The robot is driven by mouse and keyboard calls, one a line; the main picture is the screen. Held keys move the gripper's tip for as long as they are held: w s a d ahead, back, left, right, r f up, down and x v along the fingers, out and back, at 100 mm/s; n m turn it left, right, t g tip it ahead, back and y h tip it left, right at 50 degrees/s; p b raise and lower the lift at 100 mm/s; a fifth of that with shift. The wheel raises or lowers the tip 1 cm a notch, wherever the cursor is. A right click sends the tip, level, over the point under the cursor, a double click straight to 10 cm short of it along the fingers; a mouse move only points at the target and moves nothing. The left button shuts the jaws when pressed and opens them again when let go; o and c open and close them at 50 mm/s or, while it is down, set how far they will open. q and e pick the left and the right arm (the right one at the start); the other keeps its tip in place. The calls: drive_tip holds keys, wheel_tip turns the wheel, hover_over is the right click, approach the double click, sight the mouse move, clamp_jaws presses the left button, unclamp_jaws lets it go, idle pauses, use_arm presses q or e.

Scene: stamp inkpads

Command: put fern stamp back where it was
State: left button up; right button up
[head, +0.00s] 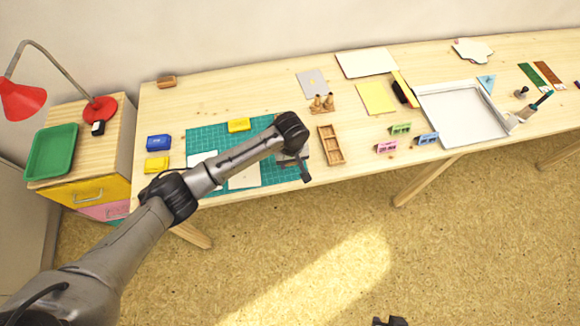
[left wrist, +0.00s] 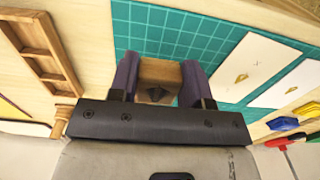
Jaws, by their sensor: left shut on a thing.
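My left gripper (head: 304,172) is over the right front part of the green cutting mat. In the left wrist view its two fingers are shut on a wooden stamp block (left wrist: 159,72) with a dark emblem facing the camera; I cannot tell for sure that it is the fern. In the head view the held block is mostly hidden by the gripper. An open wooden tray with compartments (head: 330,145) lies just right of the mat, and it also shows in the left wrist view (left wrist: 52,38). A dark tip at the bottom edge may be my right gripper (head: 390,321).
A small wooden stand with pegs (head: 322,103) stands behind the tray. Small coloured holders (head: 400,129) stand to the right.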

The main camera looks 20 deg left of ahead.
sight(290, 171)
use_arm(q)
drive_tip(key=shift+a+f, duration=0.2)
wheel_tip(290, 171, down, 4)
drive_tip(key=shift+r+b, duration=0.15)
drive_tip(key=shift+b, duration=0.6)
drive_tip(key=o, duration=0.8)
drive_tip(key=shift+f, duration=0.2)
drive_tip(key=shift+r, duration=0.15)
wheel_tip(290, 171, up, 12)
drive_tip(key=p, duration=0.3)
